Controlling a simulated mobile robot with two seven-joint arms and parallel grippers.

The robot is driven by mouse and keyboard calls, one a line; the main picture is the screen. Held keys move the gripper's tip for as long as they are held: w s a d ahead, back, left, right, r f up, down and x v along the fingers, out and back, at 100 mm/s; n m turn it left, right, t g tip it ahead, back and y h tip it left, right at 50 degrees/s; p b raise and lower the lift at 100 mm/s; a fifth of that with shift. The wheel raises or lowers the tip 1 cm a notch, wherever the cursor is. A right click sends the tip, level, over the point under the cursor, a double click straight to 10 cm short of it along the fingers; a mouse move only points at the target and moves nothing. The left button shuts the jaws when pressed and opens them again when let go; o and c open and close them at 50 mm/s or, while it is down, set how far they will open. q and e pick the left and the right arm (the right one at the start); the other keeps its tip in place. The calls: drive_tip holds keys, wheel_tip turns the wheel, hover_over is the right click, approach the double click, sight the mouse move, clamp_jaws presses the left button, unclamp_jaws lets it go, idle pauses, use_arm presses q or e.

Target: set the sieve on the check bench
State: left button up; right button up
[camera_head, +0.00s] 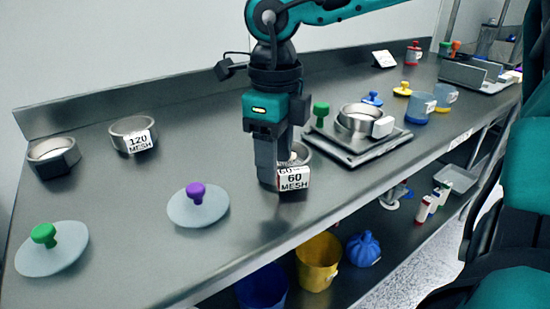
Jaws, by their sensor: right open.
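A round metal sieve with a white label reading 60 MESH (295,179) sits on the steel bench (150,255) in the middle of the head view. My right gripper (271,178) points down at its left side, with its fingers low and close to the rim. The gripper is open; it hides part of the sieve, and I cannot tell if it touches. A second sieve labelled 120 MESH (138,141) stands at the back left. A dark-fronted round sieve (55,160) is at the far left. I cannot tell which part is the check bench. My left gripper is out of view.
A purple-knobbed lid (185,212) and green-knobbed lid (50,262) lie at the front left. A flat metal plate (352,150) bearing a ring-shaped pan (352,120) stands right of the gripper. Blue cups (420,106) are farther right. A yellow bin (318,265) is below.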

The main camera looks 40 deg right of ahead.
wheel_tip(320, 180, up, 11)
drive_tip(key=p, duration=0.2)
drive_tip(key=shift+f, duration=0.2)
idle(0.4)
